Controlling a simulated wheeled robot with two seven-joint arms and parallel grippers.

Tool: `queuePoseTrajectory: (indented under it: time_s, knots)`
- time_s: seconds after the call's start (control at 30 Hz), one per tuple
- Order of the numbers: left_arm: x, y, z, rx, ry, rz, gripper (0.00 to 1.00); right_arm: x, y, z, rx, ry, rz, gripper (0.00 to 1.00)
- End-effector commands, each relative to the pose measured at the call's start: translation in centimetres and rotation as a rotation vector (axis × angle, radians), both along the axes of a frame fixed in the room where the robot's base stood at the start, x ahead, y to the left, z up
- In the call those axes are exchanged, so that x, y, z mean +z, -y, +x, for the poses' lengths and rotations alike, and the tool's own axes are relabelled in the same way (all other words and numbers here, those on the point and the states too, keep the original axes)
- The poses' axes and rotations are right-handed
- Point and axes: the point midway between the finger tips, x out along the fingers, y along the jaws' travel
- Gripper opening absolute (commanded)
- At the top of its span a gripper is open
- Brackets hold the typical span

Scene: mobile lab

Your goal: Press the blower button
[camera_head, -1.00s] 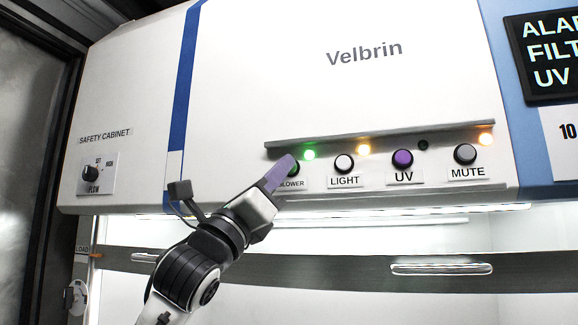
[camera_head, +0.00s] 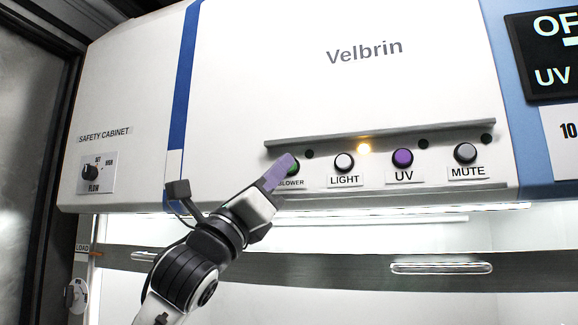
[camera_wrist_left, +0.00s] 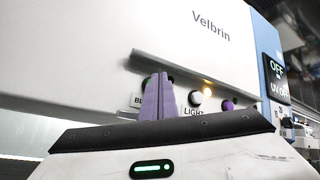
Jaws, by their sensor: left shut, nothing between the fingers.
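The green blower button (camera_head: 294,168) sits at the left end of the button row on the safety cabinet, above its BLOWER label. My left gripper (camera_head: 287,160) is shut and empty, with its purple fingertips at the button and covering part of it. I cannot tell whether they touch it. In the left wrist view the shut purple fingers (camera_wrist_left: 158,95) hide most of the button. The lamp (camera_head: 309,154) by the blower button is dark. My right gripper is not in view.
To the right are the white light button (camera_head: 344,162), purple UV button (camera_head: 403,158) and grey mute button (camera_head: 465,153). The light lamp (camera_head: 364,148) glows orange. A ledge (camera_head: 380,131) runs above the row. A display (camera_head: 550,52) is at the right.

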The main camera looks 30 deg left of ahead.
Motion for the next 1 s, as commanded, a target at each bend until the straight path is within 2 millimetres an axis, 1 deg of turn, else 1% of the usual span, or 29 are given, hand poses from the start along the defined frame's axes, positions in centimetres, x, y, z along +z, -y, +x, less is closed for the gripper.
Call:
queuePoseTrajectory:
  time_s: [0.13, 0.47, 0.53, 0.9, 1.0]
  knots:
    - [-0.1, 0.2, -0.8, 0.001, 0.0, 0.001, 0.0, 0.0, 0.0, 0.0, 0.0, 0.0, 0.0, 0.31]
    - [0.0, 0.3, -0.9, 0.0, 0.001, 0.0, 0.0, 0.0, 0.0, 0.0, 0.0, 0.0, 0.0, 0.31]
    - [0.0, 0.3, -1.2, -0.001, 0.003, 0.002, 0.0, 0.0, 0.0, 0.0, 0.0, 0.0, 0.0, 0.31]
    - [0.1, 1.2, -4.7, 0.0, 0.003, 0.003, 0.0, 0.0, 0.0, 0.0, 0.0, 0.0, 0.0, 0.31]
    - [0.0, 1.3, -5.4, 0.0, 0.003, 0.001, 0.0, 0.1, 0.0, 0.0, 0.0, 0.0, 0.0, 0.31]
